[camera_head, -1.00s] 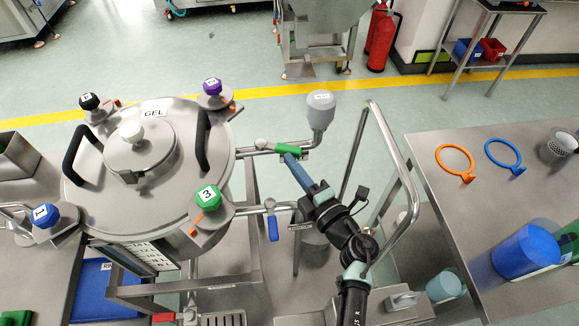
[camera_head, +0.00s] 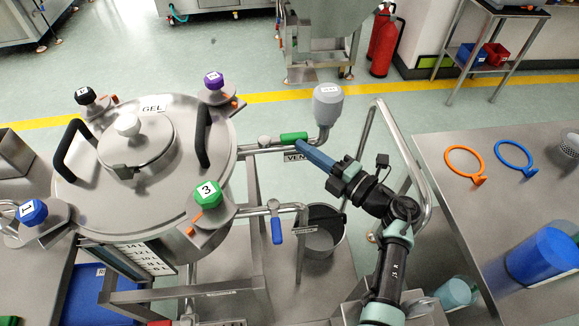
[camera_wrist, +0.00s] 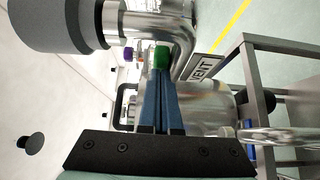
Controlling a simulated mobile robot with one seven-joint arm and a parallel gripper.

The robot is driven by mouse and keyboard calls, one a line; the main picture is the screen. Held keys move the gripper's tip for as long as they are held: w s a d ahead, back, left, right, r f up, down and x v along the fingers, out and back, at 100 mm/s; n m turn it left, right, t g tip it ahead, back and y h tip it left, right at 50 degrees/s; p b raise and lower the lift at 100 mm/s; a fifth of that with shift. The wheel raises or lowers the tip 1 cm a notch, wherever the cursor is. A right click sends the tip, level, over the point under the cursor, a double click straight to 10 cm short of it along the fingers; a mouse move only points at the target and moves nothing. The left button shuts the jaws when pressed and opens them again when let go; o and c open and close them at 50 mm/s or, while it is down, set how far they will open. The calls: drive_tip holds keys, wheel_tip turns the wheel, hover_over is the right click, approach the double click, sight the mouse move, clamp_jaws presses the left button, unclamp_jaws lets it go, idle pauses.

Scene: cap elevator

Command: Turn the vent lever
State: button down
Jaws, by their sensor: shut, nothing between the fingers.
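The green vent lever (camera_head: 293,136) lies roughly along the metal pipe on the right side of the GEL vessel, above a VENT label (camera_head: 297,157). In the wrist view the green lever (camera_wrist: 161,57) shows just beyond my fingertips, and the VENT label (camera_wrist: 204,67) is to its right. My gripper (camera_head: 301,146) is shut and empty, its blue fingers coming from the lower right. The fingertips (camera_wrist: 160,76) are at or very near the lever's right end; I cannot tell whether they touch it.
A grey cup (camera_head: 328,103) stands on the pipe end right of the lever. A blue-handled valve (camera_head: 277,230) is on the pipe below. A bent metal rail (camera_head: 405,165) stands right of my arm. A steel table (camera_head: 440,170) with rings is further right.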

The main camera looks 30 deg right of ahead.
drive_tip(key=shift+r, duration=0.1)
wheel_tip(320, 180, up, 10)
drive_tip(key=p, duration=0.1)
idle(0.6)
